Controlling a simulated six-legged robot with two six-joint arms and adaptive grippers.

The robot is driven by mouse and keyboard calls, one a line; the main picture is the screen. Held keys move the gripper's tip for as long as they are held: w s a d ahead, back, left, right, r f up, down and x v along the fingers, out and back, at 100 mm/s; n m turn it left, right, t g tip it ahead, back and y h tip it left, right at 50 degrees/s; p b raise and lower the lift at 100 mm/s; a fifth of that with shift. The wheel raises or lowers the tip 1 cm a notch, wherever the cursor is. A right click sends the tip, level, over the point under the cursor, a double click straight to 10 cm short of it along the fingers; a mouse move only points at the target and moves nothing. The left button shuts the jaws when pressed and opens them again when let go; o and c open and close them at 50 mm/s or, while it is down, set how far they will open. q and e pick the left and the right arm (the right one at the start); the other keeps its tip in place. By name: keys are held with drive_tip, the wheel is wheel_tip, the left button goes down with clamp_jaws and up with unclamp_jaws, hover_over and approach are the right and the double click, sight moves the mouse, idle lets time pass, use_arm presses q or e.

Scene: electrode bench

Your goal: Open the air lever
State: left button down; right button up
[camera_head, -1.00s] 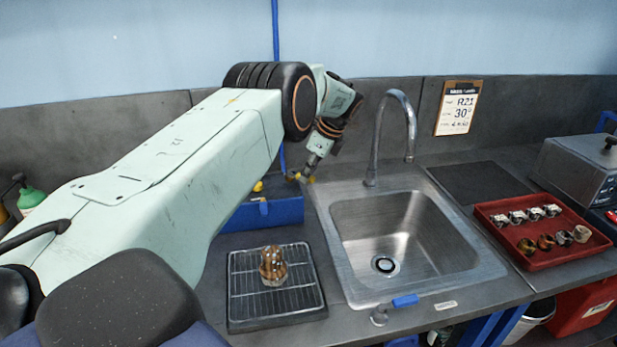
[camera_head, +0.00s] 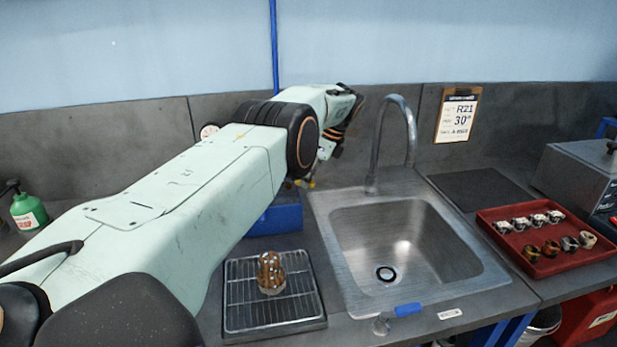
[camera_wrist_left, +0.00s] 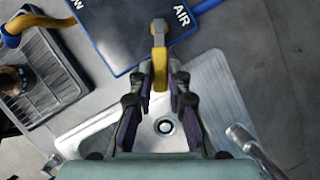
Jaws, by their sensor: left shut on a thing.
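The air lever (camera_wrist_left: 158,62) is yellow with a grey metal end, beside the "AIR" label on a blue box (camera_wrist_left: 125,30). My left gripper (camera_wrist_left: 160,82) has its dark fingers on either side of the lever's yellow part and is shut on it. In the head view, the left gripper (camera_head: 306,182) is small and partly hidden by its own wrist, near the back right corner of the blue box (camera_head: 278,220). The arm hides much of that box. My right gripper is in neither view.
A wire rack (camera_head: 245,310) holds a brown perforated object (camera_head: 270,272). A red tray (camera_head: 490,218) of small parts stands right.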

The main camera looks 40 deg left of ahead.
use_arm(q)
drive_tip(key=shift+w+r, duration=0.15)
drive_tip(key=shift+r, duration=0.05)
drive_tip(key=c, duration=1.3)
unclamp_jaws()
drive_tip(key=shift+d, duration=0.1)
drive_tip(key=shift+f, duration=0.1)
drive_tip(key=v, duration=0.7)
drive_tip(key=shift+d, duration=0.1)
